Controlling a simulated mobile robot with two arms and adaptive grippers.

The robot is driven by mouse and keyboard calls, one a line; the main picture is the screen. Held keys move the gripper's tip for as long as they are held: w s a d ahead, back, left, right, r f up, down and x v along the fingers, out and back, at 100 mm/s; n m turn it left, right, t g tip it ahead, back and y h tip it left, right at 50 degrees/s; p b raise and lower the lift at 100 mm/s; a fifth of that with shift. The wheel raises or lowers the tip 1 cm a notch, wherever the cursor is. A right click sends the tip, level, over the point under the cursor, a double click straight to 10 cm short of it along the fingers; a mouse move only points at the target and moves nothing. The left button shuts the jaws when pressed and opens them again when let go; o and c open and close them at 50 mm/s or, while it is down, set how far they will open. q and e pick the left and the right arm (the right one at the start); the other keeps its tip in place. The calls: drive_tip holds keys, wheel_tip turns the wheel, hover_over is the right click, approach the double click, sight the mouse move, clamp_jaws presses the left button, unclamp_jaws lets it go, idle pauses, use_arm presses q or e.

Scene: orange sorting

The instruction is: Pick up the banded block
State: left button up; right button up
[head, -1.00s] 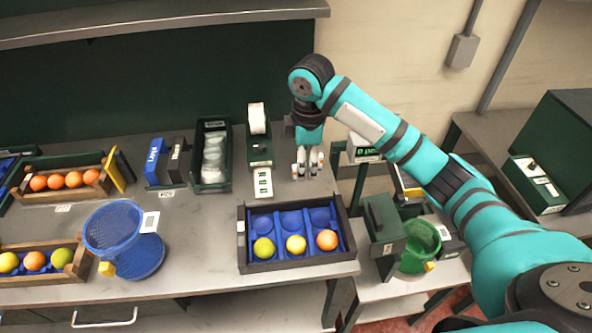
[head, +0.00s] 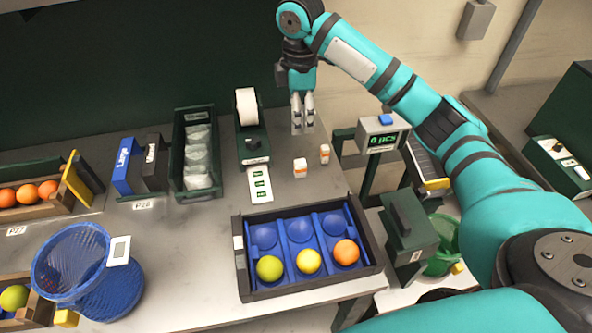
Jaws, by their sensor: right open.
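Two small white blocks with orange bands stand on the grey table in the head view. One block (head: 300,168) is nearer and to the left; the other block (head: 325,154) is a little further back and to the right. I cannot tell which one the task means. My right gripper (head: 303,128) points down just behind them in the picture, its fingers open with nothing visible between them. Both blocks appear apart from the fingers. My left gripper is not in view.
A dark tray (head: 243,270) with blue cups holds several fruits in front of the blocks. A label printer (head: 252,145) with a label strip (head: 260,185) stands left. A scale display (head: 382,137) stands right. A blue mesh basket (head: 70,265) is at far left.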

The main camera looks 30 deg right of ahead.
sight(300, 162)
drive_tip(key=f+p, duration=0.1)
drive_tip(key=f, duration=0.5)
drive_tip(key=f+p, duration=0.2)
drive_tip(key=f, duration=0.4)
drive_tip(key=shift+w+f, duration=0.2)
drive_tip(key=shift+f, duration=0.05)
drive_tip(key=shift+s+f+p, duration=0.15)
drive_tip(key=shift+f+p, duration=0.15)
drive_tip(key=shift+f, duration=0.1)
drive_tip(key=f, duration=0.2)
drive_tip(key=f+p, duration=0.1)
drive_tip(key=shift+s+d+f, duration=0.15)
drive_tip(key=shift+d+f, duration=0.05)
drive_tip(key=shift+f, duration=0.6)
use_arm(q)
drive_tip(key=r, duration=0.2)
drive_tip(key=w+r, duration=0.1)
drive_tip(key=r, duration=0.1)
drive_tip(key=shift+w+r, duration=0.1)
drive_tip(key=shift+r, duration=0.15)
use_arm(e)
clamp_jaws()
